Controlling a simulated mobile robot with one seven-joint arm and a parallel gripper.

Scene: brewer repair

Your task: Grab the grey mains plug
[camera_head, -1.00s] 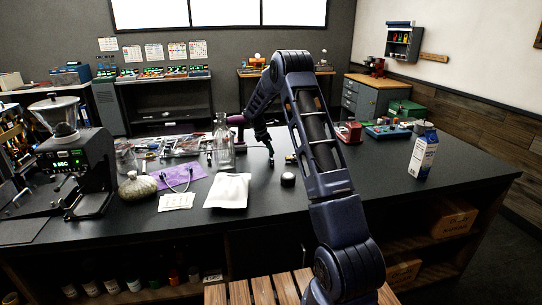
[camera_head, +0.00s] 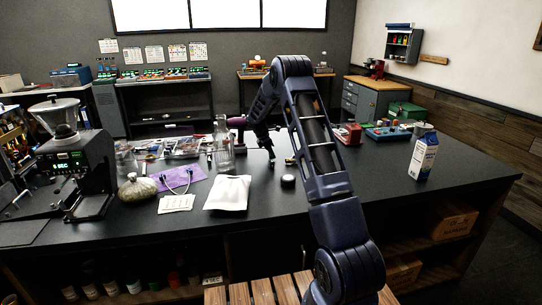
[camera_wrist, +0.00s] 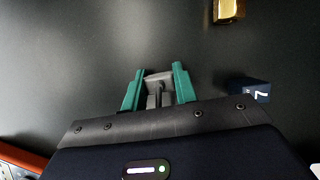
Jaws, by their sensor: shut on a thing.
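The grey mains plug (camera_wrist: 158,88) sits between the two teal fingers of my gripper (camera_wrist: 157,72) in the wrist view. The fingers are shut on it, one on each side. Its lower part is hidden behind the gripper body. In the head view my gripper (camera_head: 271,162) points down at the black worktop (camera_head: 330,195), beyond a small dark round object (camera_head: 288,181). The plug is too small to make out there. I cannot tell whether it touches the worktop.
A dark blue block (camera_wrist: 249,90) lies just right of my gripper, and a brass piece (camera_wrist: 228,10) lies farther off.

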